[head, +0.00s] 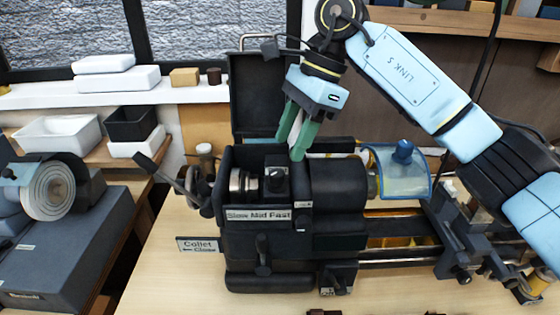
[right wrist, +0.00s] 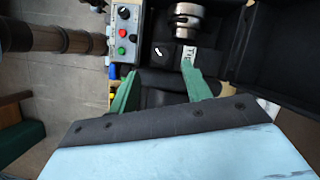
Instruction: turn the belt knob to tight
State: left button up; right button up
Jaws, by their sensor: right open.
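The belt knob (right wrist: 160,50) is a dark knob with a white pointer mark, on a dark block in the right wrist view. A white label, partly hidden and seeming to begin "Tig" (right wrist: 189,58), lies just right of it. In the head view the dark knob block (head: 276,180) sits inside the opened headstock of a black lathe (head: 338,185). My right gripper (head: 292,143) is open and empty, its green fingers pointing down above and behind the block. In the right wrist view its fingertips (right wrist: 160,72) are apart, just short of the knob. My left gripper is not in view.
The headstock's raised lid (head: 262,95) stands behind. A blue clear guard (head: 400,175) is right of the headstock. A lever (head: 165,172) sticks out left, above the Collet sign (head: 198,245). A control box with buttons (right wrist: 125,35) shows in the right wrist view.

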aim_at(277, 172)
jog(key=x, duration=0.5)
jog(key=shift+a+f+p, duration=0.1)
jog(key=shift+f+p, duration=0.05)
jog(key=shift+p, duration=0.15)
jog(key=shift+a+f, duration=0.15)
jog(key=shift+f, duration=0.2)
jog(key=shift+c, duration=0.3)
jog(key=c, duration=0.9)
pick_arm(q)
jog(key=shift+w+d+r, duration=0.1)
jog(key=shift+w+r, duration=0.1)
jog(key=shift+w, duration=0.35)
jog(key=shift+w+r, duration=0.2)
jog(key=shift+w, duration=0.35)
pick_arm(e)
jog(key=shift+c, duration=0.2)
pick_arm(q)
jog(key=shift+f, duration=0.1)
